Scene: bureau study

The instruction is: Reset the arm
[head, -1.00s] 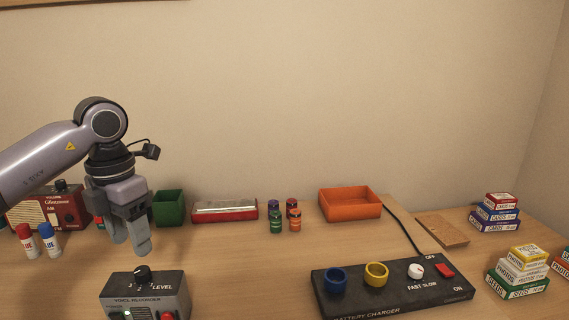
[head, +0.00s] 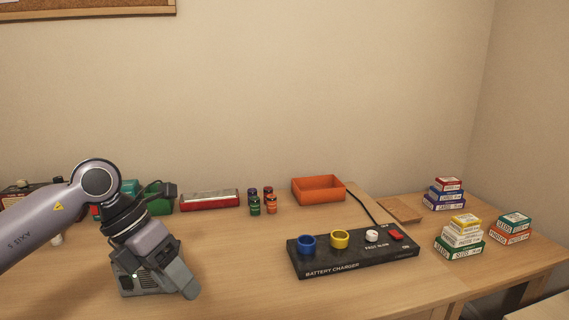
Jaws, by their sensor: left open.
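My left arm comes in from the left in the head view. Its gripper (head: 178,282) points down and to the right, low over the desk. It is open with nothing seen between its fingers. It stands in front of the grey voice recorder (head: 128,283) and hides much of it; I cannot tell whether they touch. My right gripper is not in view.
A black battery charger (head: 350,257) with a blue and a yellow ring lies right of the gripper. Behind are an orange tray (head: 318,190), several small batteries (head: 263,203) and a red case (head: 210,201). Card boxes (head: 459,238) stand at the right. Desk between gripper and charger is clear.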

